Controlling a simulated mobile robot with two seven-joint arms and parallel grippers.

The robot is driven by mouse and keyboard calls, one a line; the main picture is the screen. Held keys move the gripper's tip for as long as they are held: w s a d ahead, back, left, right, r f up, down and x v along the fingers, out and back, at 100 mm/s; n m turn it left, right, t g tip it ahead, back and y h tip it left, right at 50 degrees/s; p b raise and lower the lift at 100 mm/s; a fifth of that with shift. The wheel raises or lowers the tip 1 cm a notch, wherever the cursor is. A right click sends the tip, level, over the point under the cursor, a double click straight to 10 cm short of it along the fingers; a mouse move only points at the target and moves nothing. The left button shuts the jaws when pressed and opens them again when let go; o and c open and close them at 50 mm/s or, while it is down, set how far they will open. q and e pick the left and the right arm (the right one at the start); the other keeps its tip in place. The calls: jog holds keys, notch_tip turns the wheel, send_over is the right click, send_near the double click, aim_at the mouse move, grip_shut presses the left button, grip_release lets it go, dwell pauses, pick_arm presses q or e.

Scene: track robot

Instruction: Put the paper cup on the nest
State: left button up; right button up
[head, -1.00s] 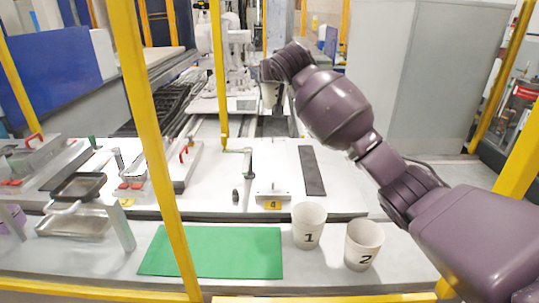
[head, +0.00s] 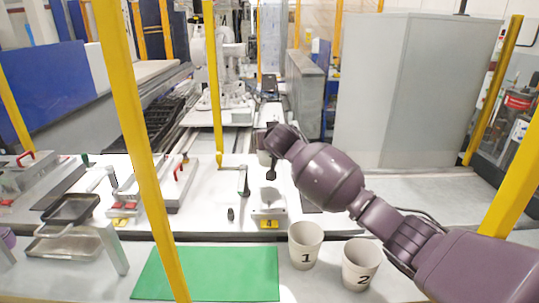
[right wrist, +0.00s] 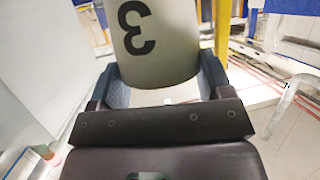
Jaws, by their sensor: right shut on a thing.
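My right gripper (head: 270,165) is shut on a pale paper cup (right wrist: 155,40) marked 3. The right wrist view shows the cup between its two fingers. Paper cups marked 1 (head: 305,246) and 2 (head: 360,265) stand upright on the front bench. My left gripper is not in view.
A green mat (head: 208,273) lies on the front bench. A clamp post (head: 243,182) stands left of the fixture. Yellow frame posts (head: 135,140) cross the view. Metal trays (head: 65,243) are at left. A dark strip is partly behind my right arm.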

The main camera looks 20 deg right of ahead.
aim_at(271, 156)
notch_tip(271, 156, down, 6)
dwell(0.4)
jog(key=o, duration=1.1)
